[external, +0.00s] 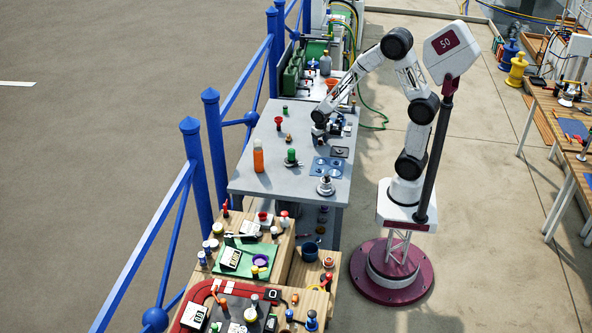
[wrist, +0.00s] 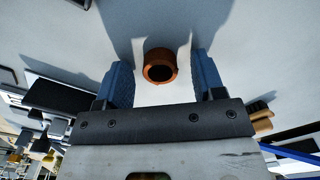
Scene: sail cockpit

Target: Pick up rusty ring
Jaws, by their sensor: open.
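The rusty ring (wrist: 160,66) is a small orange-brown ring with a dark hole, lying on the pale grey tabletop in the wrist view. It sits between and just beyond the two blue fingers of my gripper (wrist: 162,82). The fingers are apart, with clear space on both sides of the ring, and nothing is held. In the external view my gripper (external: 319,127) is low over the far right part of the grey table (external: 255,185). The ring cannot be made out there.
Dark objects (wrist: 60,95) lie close to the left of my gripper in the wrist view. An orange bottle (external: 258,156), a green-topped item (external: 291,156) and a blue mat (external: 328,168) are on the near half of the table. A blue railing (external: 200,160) runs along its left side.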

